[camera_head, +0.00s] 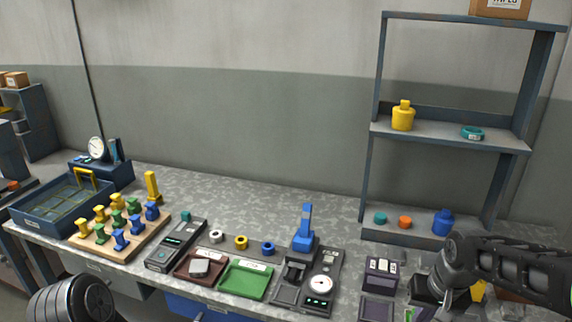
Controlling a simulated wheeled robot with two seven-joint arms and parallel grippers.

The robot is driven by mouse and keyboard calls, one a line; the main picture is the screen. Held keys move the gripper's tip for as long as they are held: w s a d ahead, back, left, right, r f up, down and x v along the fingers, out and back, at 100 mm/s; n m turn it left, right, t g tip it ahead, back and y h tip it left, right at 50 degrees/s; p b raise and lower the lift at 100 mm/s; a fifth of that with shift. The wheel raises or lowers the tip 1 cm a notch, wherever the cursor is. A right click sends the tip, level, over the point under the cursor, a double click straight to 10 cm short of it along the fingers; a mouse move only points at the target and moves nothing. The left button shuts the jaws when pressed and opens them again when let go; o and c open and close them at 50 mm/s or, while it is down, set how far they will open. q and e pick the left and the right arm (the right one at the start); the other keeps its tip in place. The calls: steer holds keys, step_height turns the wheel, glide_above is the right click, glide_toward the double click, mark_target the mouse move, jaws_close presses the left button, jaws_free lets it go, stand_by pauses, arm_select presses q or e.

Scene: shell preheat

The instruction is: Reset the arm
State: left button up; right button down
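My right arm comes in from the right edge, over the right end of the bench. My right gripper (432,292) is low at the bench's front right, near the dark label box (381,273). Its fingers are dark and partly hidden by the wrist, so I cannot tell whether they are open or hold anything. A dark ribbed part of my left arm shows at the bottom left; my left gripper is out of view. A press-like device (304,240) with a blue lever and a round gauge stands in the middle of the bench.
A wooden board (95,253) holds several yellow, green and blue pieces. Red (183,273) and green (235,284) trays lie at the front. A blue-grey shelf (440,138) stands at the back right with bottles and rings. The bench's back middle is clear.

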steer(key=w+a+f+n+t+y, duration=0.1)
steer(key=a+f+t+y, duration=0.15)
steer(key=a+f, duration=1.1)
steer(key=s+a+f+g, duration=0.1)
steer(key=s+a+f, duration=0.2)
steer(key=s+f, duration=0.3)
steer(key=s+a+f+g, duration=0.2)
steer(key=s+f, duration=0.3)
steer(key=s, duration=0.3)
steer(key=s+a+f+g+y, duration=0.1)
steer(key=s+a+f, duration=0.3)
steer(key=s+f, duration=0.2)
steer(key=shift+s+a+f, duration=0.3)
steer(key=shift+s+a, duration=0.1)
steer(key=shift+s, duration=0.1)
